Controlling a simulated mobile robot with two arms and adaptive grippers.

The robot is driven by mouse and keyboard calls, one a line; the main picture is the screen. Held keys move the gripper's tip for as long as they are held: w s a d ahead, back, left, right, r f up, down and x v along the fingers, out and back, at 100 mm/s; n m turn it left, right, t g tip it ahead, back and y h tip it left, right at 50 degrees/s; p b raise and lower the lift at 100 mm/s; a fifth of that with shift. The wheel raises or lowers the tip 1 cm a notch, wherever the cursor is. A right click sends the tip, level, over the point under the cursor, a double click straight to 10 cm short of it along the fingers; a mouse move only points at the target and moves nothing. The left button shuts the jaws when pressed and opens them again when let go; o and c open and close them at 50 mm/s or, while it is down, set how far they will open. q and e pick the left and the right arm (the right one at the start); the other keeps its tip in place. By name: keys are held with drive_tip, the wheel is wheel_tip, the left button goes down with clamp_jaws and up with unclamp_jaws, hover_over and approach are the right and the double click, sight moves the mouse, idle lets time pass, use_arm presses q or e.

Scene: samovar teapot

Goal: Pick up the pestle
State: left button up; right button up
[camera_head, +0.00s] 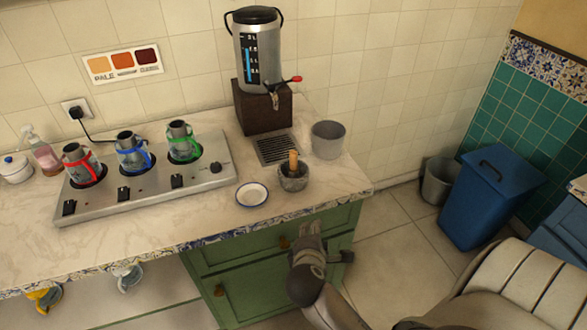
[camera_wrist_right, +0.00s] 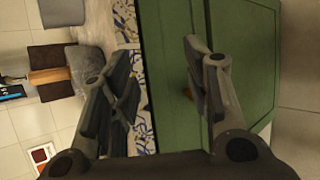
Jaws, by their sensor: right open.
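The pestle's wooden handle (camera_head: 293,158) stands up out of a grey stone mortar (camera_head: 293,182) near the counter's front edge; its lower end is hidden inside. In the right wrist view, turned sideways, the handle (camera_wrist_right: 48,76) shows at the left, with the mortar (camera_wrist_right: 90,65) partly behind a finger. My right gripper (camera_head: 310,229) is open and empty, in front of the green cabinet, lower and nearer than the mortar. Its spread fingers (camera_wrist_right: 162,85) face the cabinet and the counter's tiled edge. My left gripper is not in view.
A white saucer (camera_head: 252,194) lies left of the mortar, a grey pot (camera_head: 328,139) behind right. The samovar (camera_head: 257,55) stands on a brown block (camera_head: 264,108) behind. A burner unit (camera_head: 144,188) holds three pots at left. The counter's patterned edge (camera_head: 215,241) lies between gripper and mortar.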

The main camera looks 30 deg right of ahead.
drive_tip(key=w+d+r+n+t+h, duration=0.1)
drive_tip(key=w+r+n+t+h, duration=0.15)
drive_tip(key=w+r+n, duration=0.3)
drive_tip(key=n+t+h, duration=0.2)
drive_tip(key=n+t, duration=0.1)
drive_tip(key=n, duration=0.6)
approach(293, 157)
drive_tip(key=shift+y, duration=0.25)
drive_tip(key=p+x, duration=0.1)
drive_tip(key=x, duration=0.4)
drive_tip(key=shift+d+r, duration=0.1)
drive_tip(key=p+x, duration=0.1)
drive_tip(key=x, duration=0.4)
drive_tip(key=shift+w+d+r, duration=0.15)
drive_tip(key=shift+w+d, duration=0.05)
drive_tip(key=shift+d, duration=0.05)
drive_tip(key=shift+w+d, duration=0.15)
drive_tip(key=shift+w, duration=0.05)
drive_tip(key=shift+c, duration=0.3)
clamp_jaws()
